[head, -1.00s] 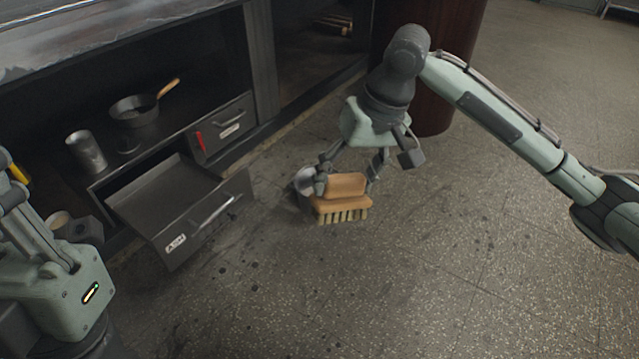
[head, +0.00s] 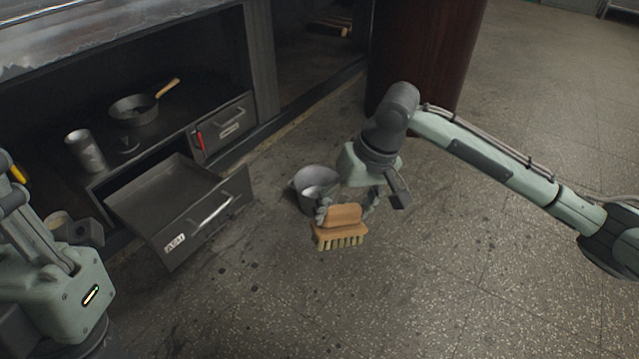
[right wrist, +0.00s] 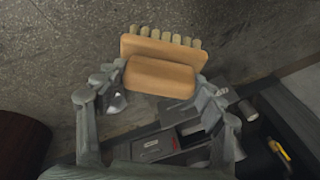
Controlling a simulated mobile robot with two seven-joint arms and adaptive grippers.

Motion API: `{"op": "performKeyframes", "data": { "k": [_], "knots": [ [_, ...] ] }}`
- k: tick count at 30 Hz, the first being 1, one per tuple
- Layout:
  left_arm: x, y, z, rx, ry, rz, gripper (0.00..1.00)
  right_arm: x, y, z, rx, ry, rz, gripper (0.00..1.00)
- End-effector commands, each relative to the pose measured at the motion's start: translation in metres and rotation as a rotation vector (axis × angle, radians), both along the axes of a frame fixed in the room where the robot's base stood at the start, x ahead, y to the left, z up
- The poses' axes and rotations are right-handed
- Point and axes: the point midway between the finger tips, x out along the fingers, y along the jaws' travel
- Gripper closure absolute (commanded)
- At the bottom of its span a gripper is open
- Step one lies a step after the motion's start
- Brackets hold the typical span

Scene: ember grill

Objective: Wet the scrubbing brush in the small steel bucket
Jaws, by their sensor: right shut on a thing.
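The scrubbing brush (head: 341,227) has a tan wooden body with pale bristles facing down. My right gripper (head: 346,211) is shut on its upper wooden block. The brush also shows between the fingers in the right wrist view (right wrist: 161,76). The small steel bucket (head: 309,177) stands on the floor just behind and left of the brush in the head view. The brush and fingers cover part of its front side. The bristles appear outside the bucket. Of my left arm (head: 55,280) only links show at the left edge; its fingertips are not clearly visible.
An open ash drawer (head: 190,225) juts out left of the bucket. A pan (head: 134,110) and a metal cup (head: 86,152) stand on the shelf behind it. A dark red round column (head: 425,60) rises at the back. The floor at right and front is clear.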

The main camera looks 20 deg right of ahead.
Motion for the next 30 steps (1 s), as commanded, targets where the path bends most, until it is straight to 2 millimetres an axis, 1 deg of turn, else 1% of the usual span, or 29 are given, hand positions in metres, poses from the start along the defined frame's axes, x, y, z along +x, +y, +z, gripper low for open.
{"op": "performKeyframes", "data": {
  "k": [30],
  "knots": [
    [0.000,0.000,-0.007,0.000,0.000,0.000,1.00,0.000,0.000,-0.082,0.000,0.001,0.000,0.55]
  ]
}}
